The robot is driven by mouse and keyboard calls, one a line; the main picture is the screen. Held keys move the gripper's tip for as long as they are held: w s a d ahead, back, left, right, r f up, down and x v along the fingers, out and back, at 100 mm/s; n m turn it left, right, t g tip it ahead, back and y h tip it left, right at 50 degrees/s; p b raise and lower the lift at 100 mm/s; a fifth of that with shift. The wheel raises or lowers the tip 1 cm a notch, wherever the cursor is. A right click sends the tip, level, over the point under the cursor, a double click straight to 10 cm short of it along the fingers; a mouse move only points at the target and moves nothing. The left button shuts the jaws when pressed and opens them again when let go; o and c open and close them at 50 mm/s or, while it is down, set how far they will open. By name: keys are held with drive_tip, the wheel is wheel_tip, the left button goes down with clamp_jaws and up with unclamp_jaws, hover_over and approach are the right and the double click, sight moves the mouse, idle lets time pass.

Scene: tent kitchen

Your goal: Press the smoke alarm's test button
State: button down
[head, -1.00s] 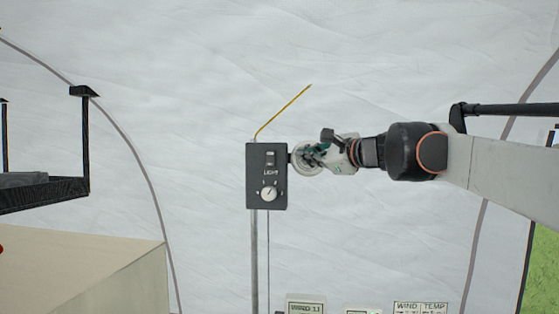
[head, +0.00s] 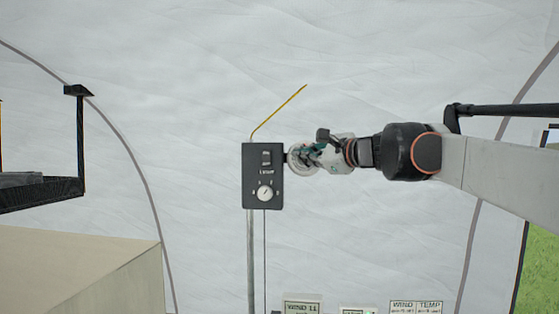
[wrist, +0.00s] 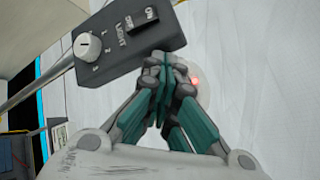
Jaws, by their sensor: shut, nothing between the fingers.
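The smoke alarm (head: 296,158) is a pale round disc on the tent wall, just right of the black light switch box. My gripper (head: 308,155) is in front of it and hides much of its face. In the wrist view the alarm (wrist: 204,92) is a faint pale disc partly behind the fingers, with a red glow beside them. My gripper (wrist: 165,68) is shut and empty, its teal-padded fingers together. The test button is hidden or too small to make out. I cannot tell whether the fingertips touch the alarm.
The black light box (head: 262,176) with switch and dial is on a pole, close left of my gripper. A yellow rod (head: 279,112) slants above it. Wind and temperature displays (head: 416,307) sit below. A beige cabinet (head: 90,270) and dark shelf (head: 40,192) are at left.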

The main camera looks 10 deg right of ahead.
drive_tip(key=shift+s+a, duration=0.25)
drive_tip(key=shift+s, duration=0.45)
